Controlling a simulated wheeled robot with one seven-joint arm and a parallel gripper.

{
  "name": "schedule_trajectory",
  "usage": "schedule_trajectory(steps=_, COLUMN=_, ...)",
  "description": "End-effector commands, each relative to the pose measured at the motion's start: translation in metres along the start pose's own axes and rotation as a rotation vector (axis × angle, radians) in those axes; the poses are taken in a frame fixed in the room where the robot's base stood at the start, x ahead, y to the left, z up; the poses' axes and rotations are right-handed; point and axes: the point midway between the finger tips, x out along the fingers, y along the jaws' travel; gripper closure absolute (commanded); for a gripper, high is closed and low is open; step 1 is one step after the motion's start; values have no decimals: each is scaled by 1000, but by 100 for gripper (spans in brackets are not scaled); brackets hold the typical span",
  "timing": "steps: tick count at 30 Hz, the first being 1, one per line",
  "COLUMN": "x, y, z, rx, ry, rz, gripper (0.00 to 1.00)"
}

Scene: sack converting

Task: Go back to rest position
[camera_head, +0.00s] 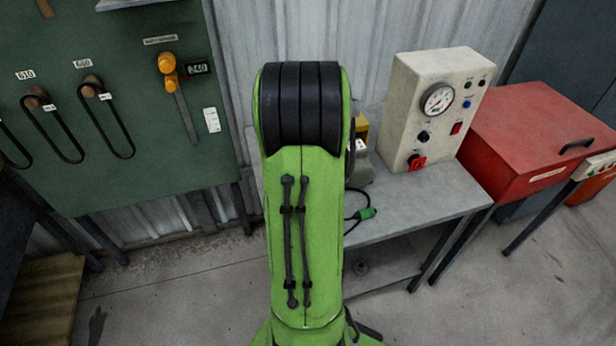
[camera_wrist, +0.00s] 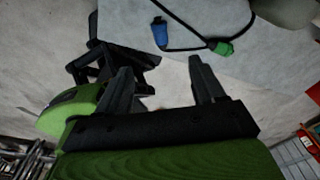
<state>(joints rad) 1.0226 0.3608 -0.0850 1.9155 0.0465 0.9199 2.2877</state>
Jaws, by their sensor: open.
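My gripper (camera_wrist: 162,82) shows in the wrist view with its two grey fingers apart and nothing between them. Beyond the fingertips lie a grey tabletop and a black cable with a blue connector (camera_wrist: 159,33) and a green connector (camera_wrist: 222,47). The fingers are apart from both connectors. In the head view my green arm fills the middle and hides the gripper. The green connector also shows in the head view (camera_head: 367,213), on the grey table (camera_head: 437,198) just right of my arm.
A control box (camera_head: 436,110) with a gauge stands on the grey table. A red cabinet (camera_head: 530,125) is at the right. A green board (camera_head: 120,180) with hanging black loops and an orange-handled tool (camera_head: 168,66) is at the left. A wooden crate (camera_head: 45,300) sits lower left.

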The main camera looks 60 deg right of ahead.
Motion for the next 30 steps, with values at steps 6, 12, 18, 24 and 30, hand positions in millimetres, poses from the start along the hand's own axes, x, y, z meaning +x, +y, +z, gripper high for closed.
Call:
schedule_trajectory(steps=6, x=0, y=0, z=0, rx=0, ry=0, rz=0, gripper=32)
schedule_trajectory(steps=12, x=-5, y=7, z=4, rx=-56, ry=-10, rz=-8, gripper=32)
schedule_trajectory(steps=18, x=-68, y=103, z=26, rx=-862, ry=-111, rz=-129, gripper=32)
schedule_trajectory(steps=24, x=-114, y=217, z=-1, rx=-1920, ry=-178, rz=-362, gripper=32)
schedule_trajectory(steps=30, x=-126, y=290, z=-60, rx=-2863, ry=-164, rz=-717, gripper=32)
